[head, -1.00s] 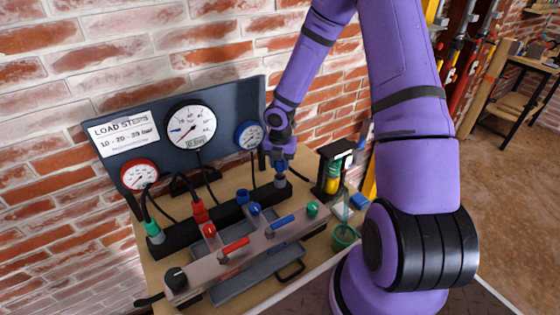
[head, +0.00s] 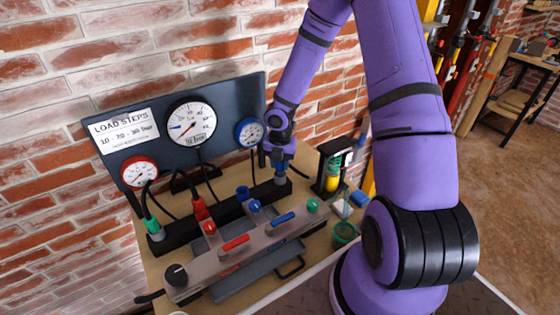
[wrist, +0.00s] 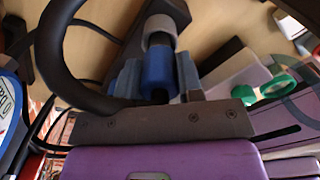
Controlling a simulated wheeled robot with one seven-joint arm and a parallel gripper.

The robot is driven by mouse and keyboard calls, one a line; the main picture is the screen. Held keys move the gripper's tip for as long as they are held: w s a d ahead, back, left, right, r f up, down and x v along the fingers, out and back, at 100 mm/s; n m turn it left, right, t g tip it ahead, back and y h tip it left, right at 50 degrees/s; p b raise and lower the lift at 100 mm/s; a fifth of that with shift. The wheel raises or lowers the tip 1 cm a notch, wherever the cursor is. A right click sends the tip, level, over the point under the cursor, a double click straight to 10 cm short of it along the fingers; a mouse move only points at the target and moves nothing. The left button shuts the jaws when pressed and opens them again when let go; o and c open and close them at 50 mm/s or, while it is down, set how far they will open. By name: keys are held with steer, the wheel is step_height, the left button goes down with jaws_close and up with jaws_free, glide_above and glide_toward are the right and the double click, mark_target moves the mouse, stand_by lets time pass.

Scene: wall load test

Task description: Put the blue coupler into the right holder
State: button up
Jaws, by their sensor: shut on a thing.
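My gripper (head: 281,160) is shut on the blue coupler (wrist: 158,68) and points down at the right end of the black holder bar (head: 224,216). In the wrist view the coupler sits between the two fingers, with a black hose curving beside it. Its far end meets the grey collar of the right holder (wrist: 158,30), which also shows below the gripper in the head view (head: 281,181). The coupler looks lined up with the collar. I cannot tell how deep it sits. In the head view the fingers mostly hide the coupler.
A red coupler (head: 200,208) and a green coupler (head: 154,228) stand in the bar to the left. A grey valve manifold (head: 250,243) lies in front. The gauge panel (head: 100,165) stands behind. A black stand with a yellow-green bottle (head: 333,178) is close on the right.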

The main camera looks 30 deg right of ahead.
steer(key=shift+f, duration=0.95)
stand_by(1.0)
steer(key=o, duration=1.5)
steer(key=shift+r, duration=0.15)
steer(key=shift+r, duration=3.9)
